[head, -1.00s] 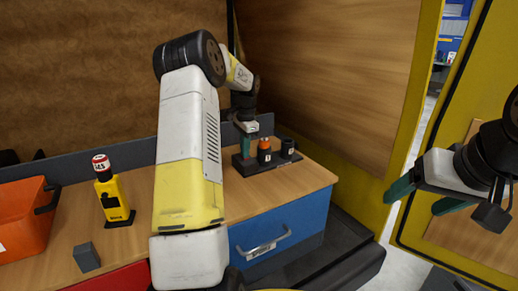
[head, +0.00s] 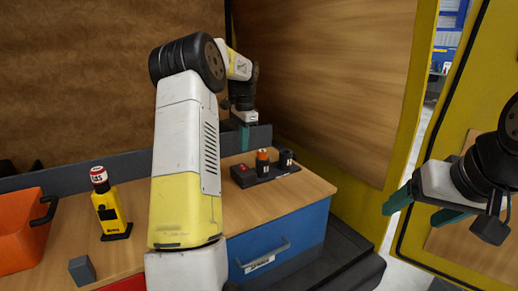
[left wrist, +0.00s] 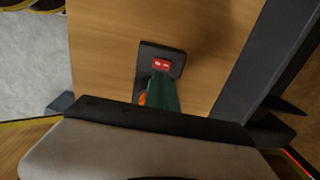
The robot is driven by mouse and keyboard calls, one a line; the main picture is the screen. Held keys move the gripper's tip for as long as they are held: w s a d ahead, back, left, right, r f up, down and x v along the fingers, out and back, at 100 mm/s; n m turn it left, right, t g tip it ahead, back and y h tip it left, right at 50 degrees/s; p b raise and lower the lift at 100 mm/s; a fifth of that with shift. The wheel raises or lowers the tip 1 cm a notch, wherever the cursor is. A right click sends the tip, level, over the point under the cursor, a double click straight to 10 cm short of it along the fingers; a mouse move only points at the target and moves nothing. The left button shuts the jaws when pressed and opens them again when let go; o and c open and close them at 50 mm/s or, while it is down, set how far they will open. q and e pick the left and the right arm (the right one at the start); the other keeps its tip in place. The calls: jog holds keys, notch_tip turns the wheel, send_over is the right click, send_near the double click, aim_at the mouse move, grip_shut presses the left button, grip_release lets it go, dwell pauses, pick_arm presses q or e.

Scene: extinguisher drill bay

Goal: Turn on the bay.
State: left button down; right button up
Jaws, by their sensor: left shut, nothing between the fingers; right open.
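A black control block (head: 265,175) lies on the wooden worktop toward the back right. It carries a red switch (head: 241,168) at its left, an orange-and-black knob (head: 263,162) in the middle and a black knob (head: 287,158) at the right. The red switch also shows in the left wrist view (left wrist: 161,64), with two pale marks; I cannot tell its position. My left gripper (head: 244,142) is shut and empty, above and apart from the block. In the left wrist view its fingers partly cover the block. My right gripper (head: 423,208) is open and empty at the right.
A yellow bottle-like object (head: 108,210) with a red-and-white top stands on the worktop (head: 150,262) at left. An orange bin (head: 22,230) and a small grey block (head: 82,270) are near it. A blue drawer (head: 290,240) is below the control block. Yellow-framed panels stand right.

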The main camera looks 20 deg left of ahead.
pick_arm(q)
notch_tip(320, 180, up, 6)
send_over(242, 166)
jog(key=s+d, duration=0.2)
jog(key=shift+w+a+r+t+y, duration=0.15)
jog(key=shift+r+t+y, duration=0.05)
jog(key=shift+t+y, duration=0.1)
jog(key=shift+f, duration=0.1)
jog(key=f, duration=0.4)
jog(key=w+a+f, duration=0.1)
jog(key=f, duration=0.8)
jog(key=shift+w+a+f, duration=0.25)
jog(key=shift+a+f, duration=0.05)
jog(key=shift+f, duration=0.1)
jog(key=shift+w+a+f, duration=0.1)
jog(key=shift+a+f, duration=0.05)
jog(key=shift+f, duration=0.1)
